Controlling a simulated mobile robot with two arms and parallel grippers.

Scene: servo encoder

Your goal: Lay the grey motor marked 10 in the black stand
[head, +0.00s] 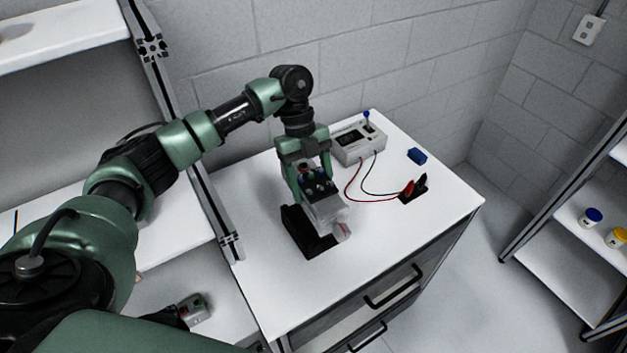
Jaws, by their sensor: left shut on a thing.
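The grey motor (327,207) is at the black stand (298,228) on the white cabinet top. It has a dark terminal block with small coloured posts on its upper side; I cannot read a 10 on it. My left gripper (312,188) points down from above and is shut on the motor. The motor lies over the stand's right part, tilted in the picture; I cannot tell whether it touches the stand. The stand's left wall and front end show, and the rest is hidden under the motor. My right gripper is not in view.
A white meter box (359,145) stands behind, its red and black leads running to clips on a small black holder (413,194). The cabinet top's front right is clear. A shelf post (215,215) stands close left.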

